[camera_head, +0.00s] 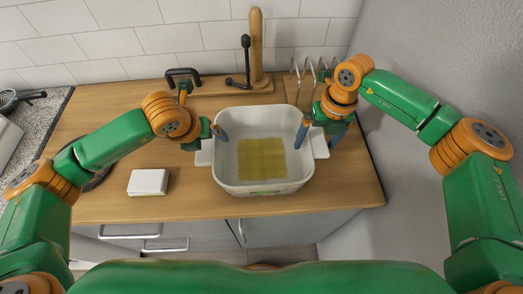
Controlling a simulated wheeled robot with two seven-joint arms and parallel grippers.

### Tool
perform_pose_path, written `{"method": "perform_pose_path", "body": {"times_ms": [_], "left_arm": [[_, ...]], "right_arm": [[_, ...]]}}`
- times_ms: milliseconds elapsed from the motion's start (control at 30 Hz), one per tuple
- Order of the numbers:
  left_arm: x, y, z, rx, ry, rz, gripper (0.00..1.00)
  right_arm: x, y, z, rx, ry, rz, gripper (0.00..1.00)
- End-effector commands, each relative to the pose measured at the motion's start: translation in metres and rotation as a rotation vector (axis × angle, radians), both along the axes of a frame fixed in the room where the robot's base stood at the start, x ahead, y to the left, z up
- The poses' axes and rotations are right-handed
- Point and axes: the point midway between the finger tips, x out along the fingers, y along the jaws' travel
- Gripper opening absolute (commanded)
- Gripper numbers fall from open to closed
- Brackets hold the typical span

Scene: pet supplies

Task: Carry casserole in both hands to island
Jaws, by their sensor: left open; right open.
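The casserole (235,183) is a white rectangular dish with rounded corners and a side handle at each end. It stands on the wooden counter, and a flat yellow-brown patch shows on its inside bottom. My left gripper (208,137) is open at the casserole's left side, above the left handle (204,157). My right gripper (318,133) is open at the right side, near the right handle (320,146). Whether either touches the dish, I cannot tell. No island can be made out.
A small white box (148,182) lies left of the casserole on the counter (115,204). Behind stand a wooden post with a black lever (256,50) and a wire rack (305,75). A dark round item lies partly behind my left arm. A grey wall (430,60) bounds the right.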

Motion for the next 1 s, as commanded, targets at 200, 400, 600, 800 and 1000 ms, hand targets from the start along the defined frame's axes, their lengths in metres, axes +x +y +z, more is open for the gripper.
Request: {"method": "perform_pose_path", "body": {"times_ms": [200,400,600,800,1000], "left_arm": [[0.000,0.000,0.000,0.000,0.000,0.000,0.51],[0.000,0.000,0.000,0.000,0.000,0.001,0.00],[0.000,0.000,0.001,0.000,0.000,0.001,0.00],[0.001,0.000,0.005,-0.002,-0.003,0.000,0.00],[0.001,0.000,0.029,-0.001,-0.003,0.002,0.00]], "right_arm": [[0.000,0.000,0.000,0.000,0.000,0.000,0.50],[0.000,0.000,0.001,0.001,0.000,0.000,0.00],[0.000,0.000,0.001,0.001,-0.001,0.000,0.00],[0.001,0.000,0.005,0.002,-0.002,0.000,0.00],[0.001,0.000,0.029,0.002,-0.002,0.000,0.00]]}}
